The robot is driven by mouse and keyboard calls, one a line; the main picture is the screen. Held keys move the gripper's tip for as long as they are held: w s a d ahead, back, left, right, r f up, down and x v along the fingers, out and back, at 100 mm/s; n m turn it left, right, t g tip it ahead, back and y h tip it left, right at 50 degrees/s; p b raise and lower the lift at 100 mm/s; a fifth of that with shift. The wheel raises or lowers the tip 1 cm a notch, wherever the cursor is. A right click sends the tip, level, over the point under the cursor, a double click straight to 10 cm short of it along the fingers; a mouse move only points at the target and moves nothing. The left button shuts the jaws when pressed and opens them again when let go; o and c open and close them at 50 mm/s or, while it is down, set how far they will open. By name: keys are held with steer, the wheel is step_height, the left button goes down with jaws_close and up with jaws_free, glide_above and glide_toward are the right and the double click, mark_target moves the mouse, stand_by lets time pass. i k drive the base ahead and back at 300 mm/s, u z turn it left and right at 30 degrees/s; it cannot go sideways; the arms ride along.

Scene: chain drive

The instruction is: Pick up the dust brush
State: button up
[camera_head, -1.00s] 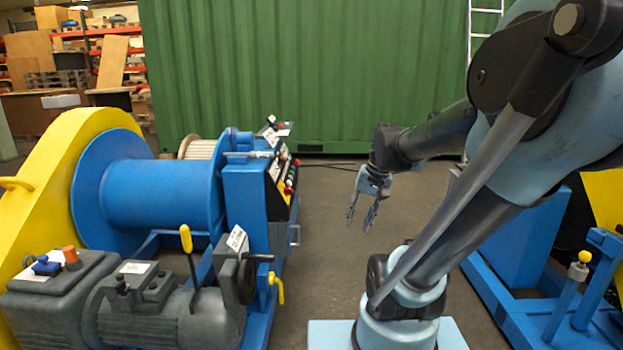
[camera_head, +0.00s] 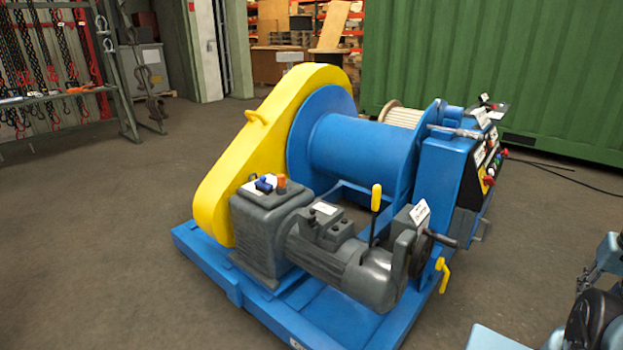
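I cannot make out a dust brush for certain. A small blue item (camera_head: 265,184) lies on top of the grey gearbox, beside an orange cap (camera_head: 281,182); it is too small to tell what it is. Some dark and metallic items (camera_head: 487,104) lie on top of the blue control box, also too small to name. My gripper (camera_head: 594,280) is at the right edge, partly cut off, apart from the winch. Its fingers are not clear enough to tell whether they are open, and I see nothing held.
A winch with a blue drum (camera_head: 360,150), yellow guard (camera_head: 236,170) and blue base frame (camera_head: 215,275) fills the middle. A chain rack (camera_head: 60,95) stands at the far left, a green container (camera_head: 500,60) behind. The floor (camera_head: 90,250) at left is clear; a black cable (camera_head: 550,167) lies at right.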

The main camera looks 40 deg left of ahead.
mark_target(261, 185)
steer(key=u, duration=2.95)
